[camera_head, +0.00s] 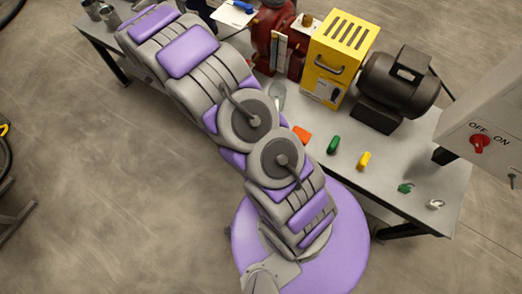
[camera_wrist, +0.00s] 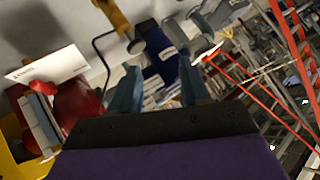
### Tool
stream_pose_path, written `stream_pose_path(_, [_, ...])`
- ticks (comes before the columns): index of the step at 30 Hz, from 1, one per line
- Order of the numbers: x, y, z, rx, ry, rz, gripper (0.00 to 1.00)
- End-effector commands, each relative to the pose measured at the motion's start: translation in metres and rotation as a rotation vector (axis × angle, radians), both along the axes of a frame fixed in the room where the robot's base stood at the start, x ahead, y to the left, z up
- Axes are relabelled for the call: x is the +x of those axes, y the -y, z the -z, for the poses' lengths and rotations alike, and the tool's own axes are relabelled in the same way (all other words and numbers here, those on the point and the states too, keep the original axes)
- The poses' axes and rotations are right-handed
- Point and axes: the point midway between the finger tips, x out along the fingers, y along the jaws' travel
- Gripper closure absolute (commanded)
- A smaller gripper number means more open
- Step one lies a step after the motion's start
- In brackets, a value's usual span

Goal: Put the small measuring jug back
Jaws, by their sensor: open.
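My gripper (camera_wrist: 158,92) is open in the wrist view, its two blue-grey fingers apart. A dark blue object (camera_wrist: 160,55) shows between and beyond the fingers; I cannot tell whether it touches them. In the head view my arm runs to the upper left, and I cannot make out the gripper there. A pale, see-through item (camera_head: 278,96) lies or stands on the bench beside the red machine; it may be the small measuring jug, but it is too small to be sure. Grey metal cups (camera_head: 109,17) stand at the bench's far left end.
The grey bench (camera_head: 390,165) carries a red machine (camera_head: 272,35), a yellow housing (camera_head: 338,58) and a dark motor (camera_head: 398,85). Orange, green and yellow small items (camera_head: 363,160) lie along its front. A switch box (camera_head: 485,125) is at right. A white card (camera_wrist: 48,66) shows in the wrist view.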

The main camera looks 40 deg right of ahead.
Motion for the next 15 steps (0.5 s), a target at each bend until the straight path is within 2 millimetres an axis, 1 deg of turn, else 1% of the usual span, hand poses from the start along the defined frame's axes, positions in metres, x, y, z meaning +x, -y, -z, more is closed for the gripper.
stream_pose_path(1, [-0.003,-0.010,-0.022,0.022,-0.003,-0.054,0.54])
stream_pose_path(3, [-0.012,-0.025,-0.043,0.050,-0.026,-0.136,0.54])
stream_pose_path(5, [-0.024,-0.036,-0.059,0.071,-0.052,-0.203,0.54])
stream_pose_path(6, [-0.032,-0.043,-0.071,0.081,-0.065,-0.248,0.54])
stream_pose_path(8, [-0.048,-0.054,-0.086,0.097,-0.095,-0.316,0.54])
stream_pose_path(11, [-0.080,-0.067,-0.109,0.115,-0.152,-0.421,0.54])
stream_pose_path(14, [-0.118,-0.077,-0.129,0.128,-0.216,-0.522,0.54])
stream_pose_path(15, [-0.135,-0.080,-0.135,0.130,-0.246,-0.558,0.54])
